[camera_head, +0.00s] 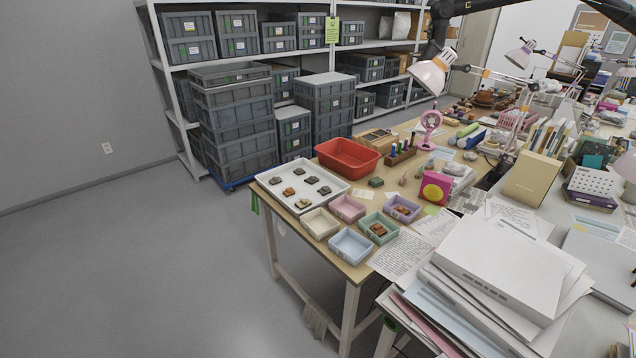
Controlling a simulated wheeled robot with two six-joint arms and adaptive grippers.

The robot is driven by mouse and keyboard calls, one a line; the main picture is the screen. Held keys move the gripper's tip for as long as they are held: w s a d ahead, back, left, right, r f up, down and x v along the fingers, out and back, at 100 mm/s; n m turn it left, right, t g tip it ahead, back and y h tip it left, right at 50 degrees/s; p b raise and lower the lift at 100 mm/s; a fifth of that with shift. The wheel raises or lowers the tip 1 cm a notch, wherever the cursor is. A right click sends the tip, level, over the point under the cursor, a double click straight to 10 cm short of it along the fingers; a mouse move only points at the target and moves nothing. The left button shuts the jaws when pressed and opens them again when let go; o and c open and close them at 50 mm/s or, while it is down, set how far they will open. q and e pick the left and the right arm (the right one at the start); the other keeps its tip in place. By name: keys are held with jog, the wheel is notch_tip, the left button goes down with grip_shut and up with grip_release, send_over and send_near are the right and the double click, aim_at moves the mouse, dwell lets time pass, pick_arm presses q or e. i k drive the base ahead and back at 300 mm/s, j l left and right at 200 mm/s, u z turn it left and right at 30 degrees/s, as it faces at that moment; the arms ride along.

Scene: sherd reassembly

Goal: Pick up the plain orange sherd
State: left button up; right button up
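Several small sherds lie spread apart on a white tray (264,190) at the table's near left corner. One orange-brown sherd (288,191) is at the tray's left-middle, and the others look grey, dark or tan. More orange-brown pieces lie in a green box (364,222) and a purple box (416,216): one sherd (378,229) in the green box and one (402,210) in the purple box. They are too small to tell which is plain. Neither of my grippers is in view.
Empty cream (319,224), pink (347,208) and light blue (350,246) boxes stand by the tray. A red bin (346,157) is behind it. Paper stacks (500,262) fill the near right, lamps and books the far right. Grey crates (236,120) stand beyond; the left floor is clear.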

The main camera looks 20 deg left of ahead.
aim_at(289, 192)
jog(key=i+j, duration=0.2)
jog(key=j, duration=0.2)
jog(key=i+j+z, duration=0.1)
jog(key=j, duration=0.3)
jog(key=i+j+z, duration=0.1)
jog(key=i+j, duration=0.15)
jog(key=j, duration=0.15)
jog(key=i+j, duration=0.15)
jog(key=j, duration=0.3)
jog(key=i+j+z, duration=0.1)
jog(key=j, duration=0.3)
jog(key=i+j, duration=0.2)
jog(key=j, duration=0.25)
jog(key=i+j+z, duration=0.1)
jog(key=j, duration=0.3)
jog(key=i+j, duration=0.15)
jog(key=j, duration=0.3)
jog(key=z, duration=0.05)
